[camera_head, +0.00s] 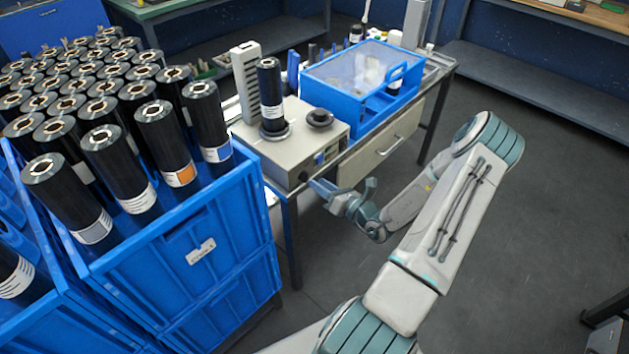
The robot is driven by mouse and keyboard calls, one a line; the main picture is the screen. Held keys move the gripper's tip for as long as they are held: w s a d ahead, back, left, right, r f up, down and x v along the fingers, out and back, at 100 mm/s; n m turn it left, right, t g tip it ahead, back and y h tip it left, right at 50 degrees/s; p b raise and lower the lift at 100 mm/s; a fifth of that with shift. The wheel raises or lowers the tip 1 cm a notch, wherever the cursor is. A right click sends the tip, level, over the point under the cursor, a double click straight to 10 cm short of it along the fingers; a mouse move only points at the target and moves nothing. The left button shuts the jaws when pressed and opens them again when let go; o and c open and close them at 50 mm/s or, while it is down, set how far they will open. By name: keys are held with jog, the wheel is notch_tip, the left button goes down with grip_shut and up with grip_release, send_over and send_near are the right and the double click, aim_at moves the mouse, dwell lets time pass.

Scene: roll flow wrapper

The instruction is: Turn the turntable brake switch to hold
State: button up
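The beige wrapper unit (292,152) stands on the near left end of the workbench. A black roll (270,92) stands upright on its round turntable (274,138). A small dark knob (303,176) shows low on the unit's front face; it may be the brake switch, but its setting is too small to read. A dark control panel (327,154) is further right on that face. My gripper (314,186) is just in front of the small knob, its tip close to it. I cannot tell whether they touch or whether the fingers are apart.
Blue crates (190,255) packed with upright black rolls stand close left of the unit. A blue box with a clear lid (350,67) sits behind on the bench. A drawer (385,150) is under the bench.

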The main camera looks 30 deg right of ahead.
jog(key=v, duration=1)
jog(key=shift+b, duration=0.35)
jog(key=shift+r, duration=0.1)
jog(key=s+a+r+n+g+y+p, duration=0.1)
jog(key=s+a+r+n+g+y, duration=0.15)
jog(key=a+r+n+g, duration=0.55)
jog(key=s+a+r+n+g+y, duration=0.25)
jog(key=a+r+n+g, duration=0.25)
jog(key=a+n+g, duration=0.55)
jog(key=s+a+r+n+t+h, duration=0.1)
jog(key=s+r+n+t+h, duration=0.1)
jog(key=r+n+h, duration=0.3)
jog(key=s+a+r+n+t+h+p, duration=0.1)
jog(key=s+r+n+h, duration=0.4)
jog(key=n, duration=0.9)
notch_tip(320, 180, up, 3)
jog(key=shift+t+h, duration=0.6)
jog(key=shift+t, duration=0.05)
